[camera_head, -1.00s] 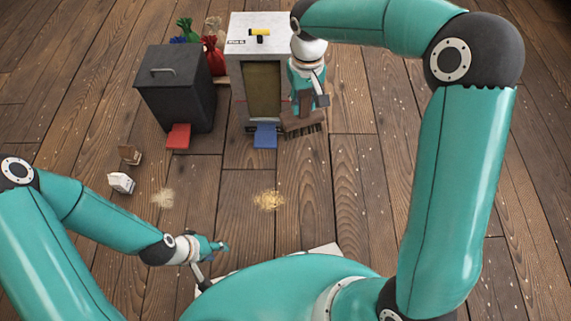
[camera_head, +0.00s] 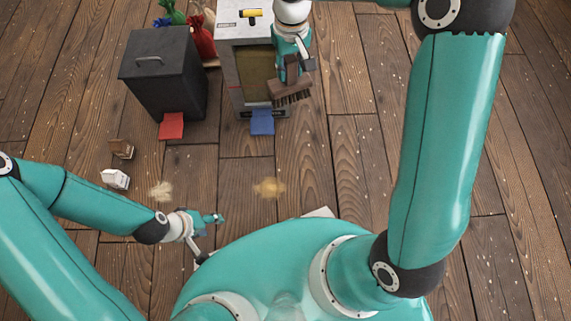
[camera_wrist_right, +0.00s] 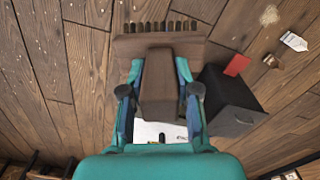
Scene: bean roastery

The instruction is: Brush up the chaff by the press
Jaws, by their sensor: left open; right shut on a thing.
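A brown brush (camera_head: 291,93) with dark bristles is in my right gripper (camera_head: 298,66), beside the right front edge of a pale box-shaped machine (camera_head: 243,38) with a yellow handle and a blue pedal. In the right wrist view the gripper (camera_wrist_right: 160,92) is shut on the brush's handle (camera_wrist_right: 158,80). A golden chaff pile (camera_head: 269,187) lies on the floor in front of the blue pedal, apart from the brush. A paler pile (camera_head: 161,190) lies to its left; it also shows in the wrist view (camera_wrist_right: 269,15). My left gripper (camera_head: 210,237) is open and empty, low over the floor.
A dark lidded bin (camera_head: 165,72) with a red pedal (camera_head: 171,125) stands left of the machine. Coloured sacks (camera_head: 199,38) stand behind. A small brown box (camera_head: 122,148) and a white carton (camera_head: 115,179) lie near the pale pile. The floor at right is open.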

